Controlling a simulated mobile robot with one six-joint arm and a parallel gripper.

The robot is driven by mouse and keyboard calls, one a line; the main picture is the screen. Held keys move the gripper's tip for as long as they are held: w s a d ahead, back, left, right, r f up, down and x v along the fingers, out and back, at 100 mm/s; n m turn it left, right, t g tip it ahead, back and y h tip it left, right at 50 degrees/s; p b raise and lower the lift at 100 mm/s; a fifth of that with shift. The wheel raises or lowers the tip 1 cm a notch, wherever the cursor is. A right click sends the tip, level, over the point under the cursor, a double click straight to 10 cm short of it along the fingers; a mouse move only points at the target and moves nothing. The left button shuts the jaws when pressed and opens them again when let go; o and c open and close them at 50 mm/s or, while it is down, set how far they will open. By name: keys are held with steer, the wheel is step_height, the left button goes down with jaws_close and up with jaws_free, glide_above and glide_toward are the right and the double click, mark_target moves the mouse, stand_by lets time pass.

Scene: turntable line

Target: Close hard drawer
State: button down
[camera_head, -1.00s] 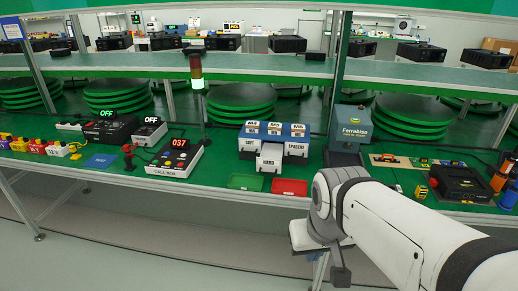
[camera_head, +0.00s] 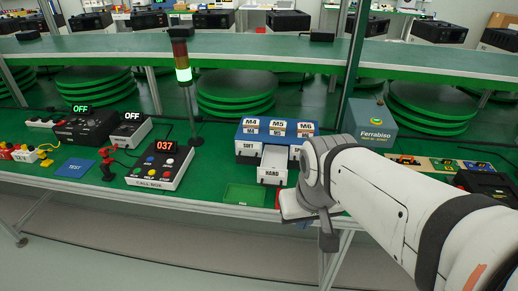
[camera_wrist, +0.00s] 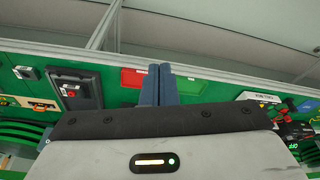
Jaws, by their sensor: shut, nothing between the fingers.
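The HARD drawer (camera_head: 273,168) is a white box-shaped drawer at the bottom middle of a blue-topped cabinet (camera_head: 277,127). It stands out toward me, ahead of the SOFT drawer (camera_head: 248,149) beside it. My gripper shows in the wrist view (camera_wrist: 159,68) with its two blue-grey fingers together and nothing between them. It is over the front edge of the bench, close to the red tray (camera_wrist: 133,78) and the green tray (camera_wrist: 189,82). In the head view my arm lies right of and in front of the drawer and hides the cabinet's right side. The drawer is not visible in the wrist view.
The control box showing 037 (camera_head: 160,164) stands left of the cabinet, with a signal tower (camera_head: 182,70) behind it. The Ferrabiso box (camera_head: 372,128) stands to the right. Bare bench top lies between the control box and the drawer.

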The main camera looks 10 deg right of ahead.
steer(key=w+d+f+n+t+h+b, duration=0.3)
steer(key=w+d+f+n+t+b, duration=0.6)
steer(key=w+b, duration=0.5)
steer(key=w+a+f+n+t+y+b, duration=0.2)
steer(key=a+f+n+y+b, duration=0.2)
steer(key=f+n+y+b, duration=0.8)
steer(key=shift+n+h, duration=0.5)
steer(key=shift+n, duration=0.1)
steer(key=p+x, duration=0.2)
steer(key=x, duration=0.1)
steer(key=r+p+x, duration=0.1)
steer(key=p+x, duration=0.1)
steer(key=x, duration=0.2)
steer(key=w+d+p+x, duration=0.1)
steer(key=x, duration=0.3)
steer(key=shift+w+r+p, duration=0.1)
steer(key=shift+r+p, duration=0.15)
steer(key=shift+p, duration=0.15)
steer(key=shift+w+d+f, duration=0.1)
steer(key=shift+w, duration=0.55)
